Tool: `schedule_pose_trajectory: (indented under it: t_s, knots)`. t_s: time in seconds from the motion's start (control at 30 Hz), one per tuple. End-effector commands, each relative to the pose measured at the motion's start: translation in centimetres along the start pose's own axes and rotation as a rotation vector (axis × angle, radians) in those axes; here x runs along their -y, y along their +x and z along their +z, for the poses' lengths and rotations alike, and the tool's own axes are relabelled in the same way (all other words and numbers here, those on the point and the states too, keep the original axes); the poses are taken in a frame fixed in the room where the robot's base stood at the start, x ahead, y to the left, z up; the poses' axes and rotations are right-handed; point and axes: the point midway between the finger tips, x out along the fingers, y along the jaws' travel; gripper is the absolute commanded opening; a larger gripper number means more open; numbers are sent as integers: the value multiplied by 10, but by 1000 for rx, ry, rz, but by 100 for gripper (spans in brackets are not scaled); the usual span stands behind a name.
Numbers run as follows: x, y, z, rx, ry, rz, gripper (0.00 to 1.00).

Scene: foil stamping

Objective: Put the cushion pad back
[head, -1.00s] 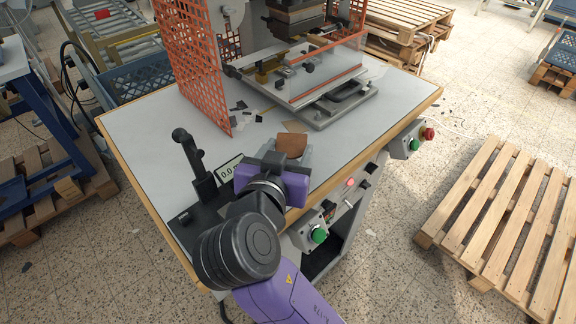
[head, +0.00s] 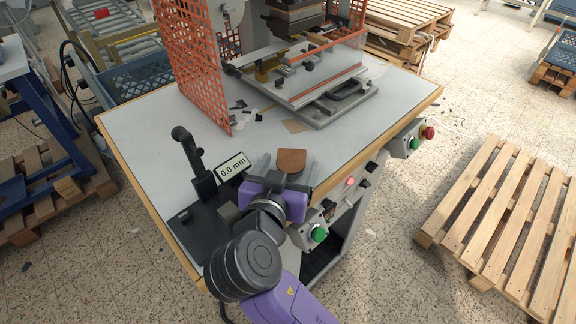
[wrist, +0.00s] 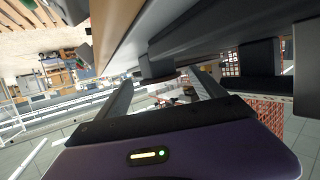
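A brown, flat pad with a rounded edge, apparently the cushion pad (head: 291,160), is near the front edge of the grey table, right of the gauge display. My gripper (head: 287,169) is open, with one grey finger on each side of the pad and gaps visible between. In the wrist view, whose picture is upside down, my gripper (wrist: 160,88) has its fingers spread wide. A thin dark disc against a small block shows between them, probably the pad edge-on. Contact beneath the pad is hidden.
A black lever stand (head: 195,165) and a display reading 0.0 mm (head: 233,167) stand left of my gripper. The stamping press (head: 305,75) with an orange mesh guard (head: 194,75) is behind.

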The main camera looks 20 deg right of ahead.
Motion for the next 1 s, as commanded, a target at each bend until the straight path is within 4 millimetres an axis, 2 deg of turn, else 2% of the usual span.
schedule_pose_trajectory:
  t_s: [0.37,0.47,0.8,1.0]
  knots:
    - [0,-2,-6,0,0,-1,78]
    - [1,-16,-2,-1,1,-4,78]
    - [2,-85,-3,-1,2,-6,78]
    - [1,-112,-3,0,1,-2,78]
